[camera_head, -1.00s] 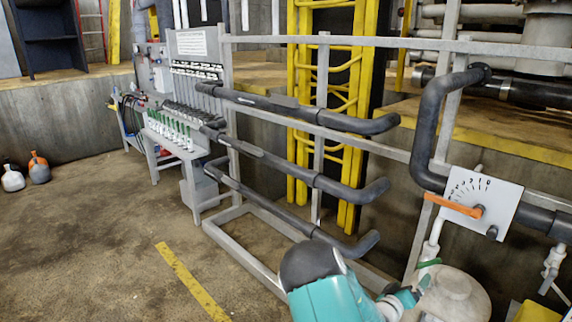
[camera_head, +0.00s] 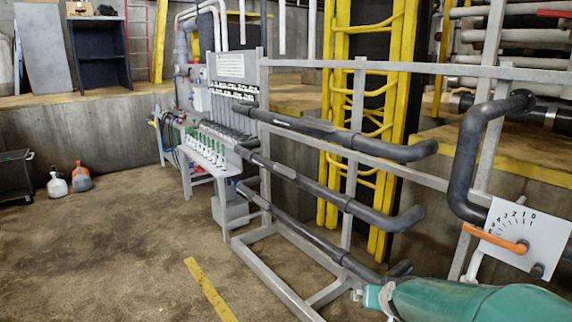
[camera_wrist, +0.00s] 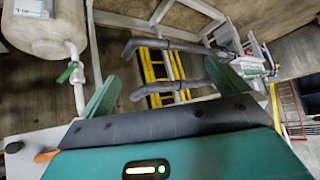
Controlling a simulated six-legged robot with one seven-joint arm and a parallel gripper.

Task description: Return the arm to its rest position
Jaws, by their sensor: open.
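My arm shows as a teal link (camera_head: 470,300) at the lower right of the head view, in front of the pipe rack. In the wrist view my gripper (camera_wrist: 162,75) has its two green fingers spread wide apart. Nothing is held between them. Beyond the fingers are the dark pipes and the yellow ladder. In the head view I cannot clearly tell the fingers from the rest of the arm.
A dial panel (camera_head: 537,229) with an orange lever (camera_head: 495,240) stands close above my arm. Bent dark pipes (camera_head: 340,195) run along a grey metal frame (camera_head: 270,264). A tank (camera_wrist: 45,35) with a green-handled valve (camera_wrist: 68,73) is at upper left. The floor at left is largely clear.

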